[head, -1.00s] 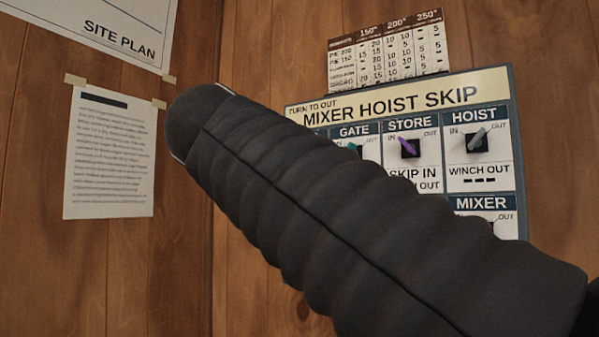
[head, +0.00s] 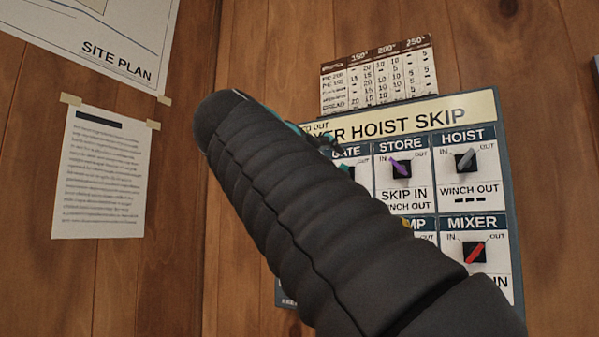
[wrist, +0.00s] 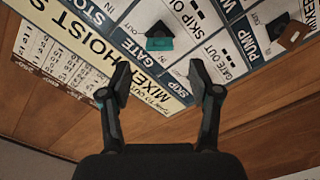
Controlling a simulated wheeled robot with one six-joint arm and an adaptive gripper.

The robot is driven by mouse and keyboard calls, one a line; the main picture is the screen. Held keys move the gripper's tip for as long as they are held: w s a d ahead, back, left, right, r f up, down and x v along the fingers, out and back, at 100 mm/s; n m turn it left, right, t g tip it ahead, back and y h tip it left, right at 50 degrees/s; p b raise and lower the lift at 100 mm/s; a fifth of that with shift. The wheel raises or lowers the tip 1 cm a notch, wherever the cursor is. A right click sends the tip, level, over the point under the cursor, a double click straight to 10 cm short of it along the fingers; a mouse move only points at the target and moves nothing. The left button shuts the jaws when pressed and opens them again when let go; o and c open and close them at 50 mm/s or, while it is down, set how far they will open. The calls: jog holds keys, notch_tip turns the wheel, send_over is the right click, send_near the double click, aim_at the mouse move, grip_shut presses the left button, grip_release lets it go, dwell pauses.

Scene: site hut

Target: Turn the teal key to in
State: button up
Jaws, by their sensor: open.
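The teal key (wrist: 158,43) sits on a black square base on the panel (wrist: 185,70), beside the GATE label, in the wrist view. My gripper (wrist: 161,79) is open and empty, its two fingers spread apart. The key lies beyond the fingertips, roughly in line with the gap between them, and no finger appears to touch it. I cannot tell whether the key points to IN or OUT. In the head view my arm covers most of the GATE switch, leaving only a small teal piece of the key (head: 346,168) at the arm's edge.
Neighbouring switches are the purple STORE key (head: 399,166), grey HOIST key (head: 465,160) and red MIXER key (head: 474,253). An orange-brown key (wrist: 292,36) is by the PUMP label. A number chart (head: 378,78) stands above the panel; a paper notice (head: 100,175) is on the left wall.

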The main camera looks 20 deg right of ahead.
jog(key=shift+x, duration=3.5)
jog(key=c, duration=1.2)
